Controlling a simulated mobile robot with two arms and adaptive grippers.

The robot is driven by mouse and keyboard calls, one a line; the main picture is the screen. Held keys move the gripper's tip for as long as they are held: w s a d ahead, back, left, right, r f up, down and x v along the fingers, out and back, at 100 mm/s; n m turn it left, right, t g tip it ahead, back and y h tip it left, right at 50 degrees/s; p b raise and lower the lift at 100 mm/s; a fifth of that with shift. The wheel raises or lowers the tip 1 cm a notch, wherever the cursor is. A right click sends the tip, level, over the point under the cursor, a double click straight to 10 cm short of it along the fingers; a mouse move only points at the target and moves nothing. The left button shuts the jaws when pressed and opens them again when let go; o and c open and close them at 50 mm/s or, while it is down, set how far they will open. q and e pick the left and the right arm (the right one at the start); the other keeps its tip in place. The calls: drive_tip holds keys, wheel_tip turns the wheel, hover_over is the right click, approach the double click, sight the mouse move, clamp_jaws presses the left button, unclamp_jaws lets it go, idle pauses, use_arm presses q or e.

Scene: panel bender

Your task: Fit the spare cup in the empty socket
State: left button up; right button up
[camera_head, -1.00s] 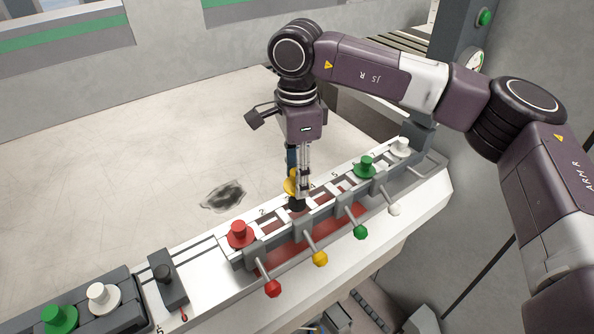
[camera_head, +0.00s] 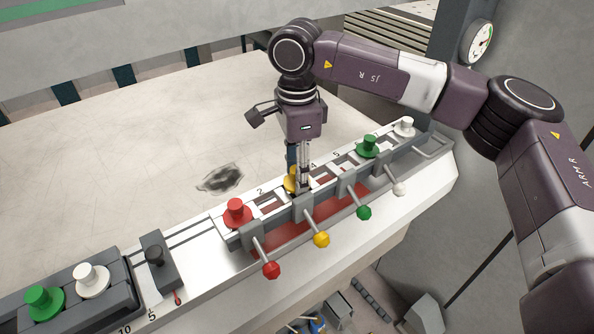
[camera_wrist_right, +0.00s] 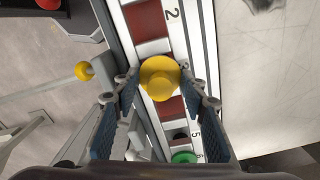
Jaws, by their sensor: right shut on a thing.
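My right gripper (camera_head: 301,188) points down over the numbered rail (camera_head: 330,197). It is shut on a yellow cup (camera_head: 290,181), mostly hidden behind the finger in the head view. In the right wrist view, the yellow cup (camera_wrist_right: 160,77) sits between the fingertips, over the rail beside number 3. I cannot tell whether its base rests in a socket. A red cup (camera_head: 236,212) stands at the rail's left end; a green cup (camera_head: 368,146) and a white cup (camera_head: 404,127) stand toward the right end. My left gripper is not in view.
Levers with red (camera_head: 271,270), yellow (camera_head: 321,239), green (camera_head: 364,212) and white knobs stick out in front. A dark holder at lower left carries another green cup (camera_head: 43,302) and white cup (camera_head: 91,280). The pale table (camera_head: 120,180) behind is clear except a dark smudge.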

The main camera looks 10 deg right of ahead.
drive_tip(key=o, duration=1.2)
drive_tip(key=shift+o, duration=0.2)
drive_tip(key=shift+r, duration=0.25)
wheel_tip(320, 180, up, 11)
drive_tip(key=shift+r, duration=0.2)
